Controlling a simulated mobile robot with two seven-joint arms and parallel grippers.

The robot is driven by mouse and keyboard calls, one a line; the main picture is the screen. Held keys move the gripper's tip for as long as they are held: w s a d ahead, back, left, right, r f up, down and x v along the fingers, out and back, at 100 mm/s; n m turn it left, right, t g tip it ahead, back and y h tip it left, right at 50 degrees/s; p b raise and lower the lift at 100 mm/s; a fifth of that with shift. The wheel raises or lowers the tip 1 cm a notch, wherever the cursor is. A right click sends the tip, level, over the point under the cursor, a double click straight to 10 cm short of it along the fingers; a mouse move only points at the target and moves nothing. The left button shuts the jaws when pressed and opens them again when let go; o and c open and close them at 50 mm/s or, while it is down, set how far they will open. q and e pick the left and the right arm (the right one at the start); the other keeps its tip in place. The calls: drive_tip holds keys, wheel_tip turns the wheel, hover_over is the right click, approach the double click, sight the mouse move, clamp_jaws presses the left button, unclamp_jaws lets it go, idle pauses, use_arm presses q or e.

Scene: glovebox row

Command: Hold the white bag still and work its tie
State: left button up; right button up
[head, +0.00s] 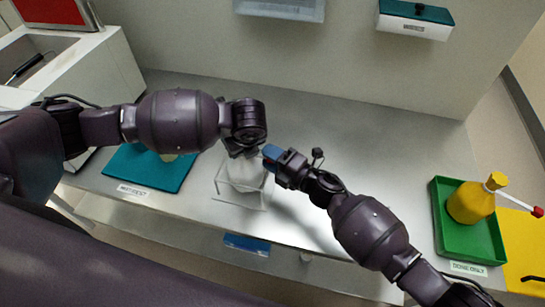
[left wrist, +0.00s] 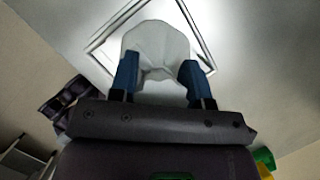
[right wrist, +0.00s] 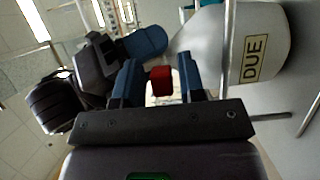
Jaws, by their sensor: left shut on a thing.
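The white bag (head: 243,172) stands upright in a clear frame (head: 240,203) on the steel bench, partly hidden by my arms. In the left wrist view my left gripper (left wrist: 160,82) is shut on the top of the white bag (left wrist: 157,42). In the right wrist view the bag (right wrist: 215,45) carries a label with "DUE" on it, and a left fingertip (right wrist: 148,42) touches its neck. A red tie (right wrist: 160,80) shows between the two spread fingers of my right gripper (right wrist: 161,82), with narrow gaps beside it. My right gripper (head: 270,155) is at the bag's top right.
A teal mat (head: 150,168) lies left of the bag. A green tray (head: 455,238) with a yellow bottle (head: 470,203) stands at the right end. A blue label (head: 246,244) marks the bench's front edge. The bench behind the bag is clear.

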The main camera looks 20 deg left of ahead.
use_arm(q)
drive_tip(key=shift+s+f, duration=0.25)
drive_tip(key=shift+f, duration=0.1)
use_arm(e)
drive_tip(key=shift+o, duration=0.4)
drive_tip(key=shift+f, duration=0.1)
drive_tip(key=shift+s+d, duration=0.1)
drive_tip(key=shift+d, duration=0.15)
drive_tip(key=v, duration=1.1)
drive_tip(key=shift+d, duration=0.25)
drive_tip(key=shift+s, duration=0.15)
use_arm(q)
drive_tip(key=o, duration=1.2)
drive_tip(key=shift+w+r, duration=0.1)
drive_tip(key=shift+w, duration=0.05)
drive_tip(key=shift+r, duration=0.2)
